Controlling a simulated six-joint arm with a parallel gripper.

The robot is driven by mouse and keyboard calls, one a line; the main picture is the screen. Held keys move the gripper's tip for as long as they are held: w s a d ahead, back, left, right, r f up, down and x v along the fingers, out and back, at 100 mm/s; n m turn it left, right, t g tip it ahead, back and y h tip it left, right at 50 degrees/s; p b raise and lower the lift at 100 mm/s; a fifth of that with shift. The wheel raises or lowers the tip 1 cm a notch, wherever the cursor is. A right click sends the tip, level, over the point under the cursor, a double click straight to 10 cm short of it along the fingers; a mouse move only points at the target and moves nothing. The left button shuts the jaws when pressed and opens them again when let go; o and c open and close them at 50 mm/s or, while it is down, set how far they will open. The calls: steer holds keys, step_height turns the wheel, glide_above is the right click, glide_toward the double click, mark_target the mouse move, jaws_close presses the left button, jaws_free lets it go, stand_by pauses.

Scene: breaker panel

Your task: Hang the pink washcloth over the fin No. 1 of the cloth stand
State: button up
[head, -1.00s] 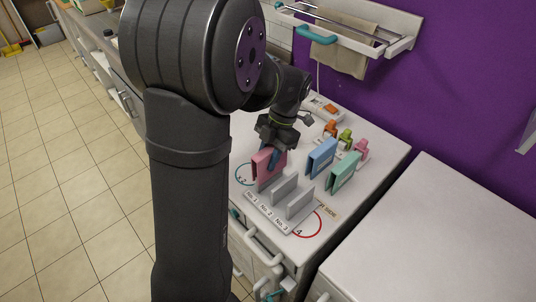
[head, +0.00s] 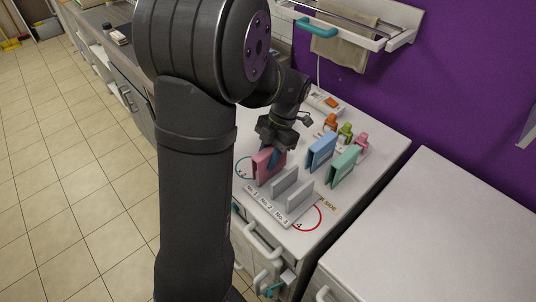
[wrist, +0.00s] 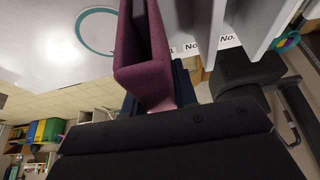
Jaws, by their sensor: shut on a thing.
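The pink washcloth (head: 267,166) hangs folded in my gripper (head: 273,155), which is shut on its top. The cloth stand (head: 267,207) has labels No. 1, No. 2 and No. 3 along its front. Grey fins No. 2 (head: 285,181) and No. 3 (head: 300,194) stand bare to the right. In the wrist view the washcloth (wrist: 145,60) shows its folded edge, beside the bare fins.
A blue cloth (head: 321,152) and a green cloth (head: 344,166) stand upright behind the stand. Small orange, green and pink items (head: 345,132) stand farther back. A wall rack (head: 345,30) with a beige towel is above.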

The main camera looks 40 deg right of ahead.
steer(key=shift+f, duration=1.15)
steer(key=o, duration=1.1)
steer(key=shift+r, duration=0.1)
steer(key=v, duration=1.7)
steer(key=shift+r, duration=0.1)
steer(key=x, duration=1.7)
steer(key=shift+f, duration=0.2)
steer(key=shift+r, duration=0.15)
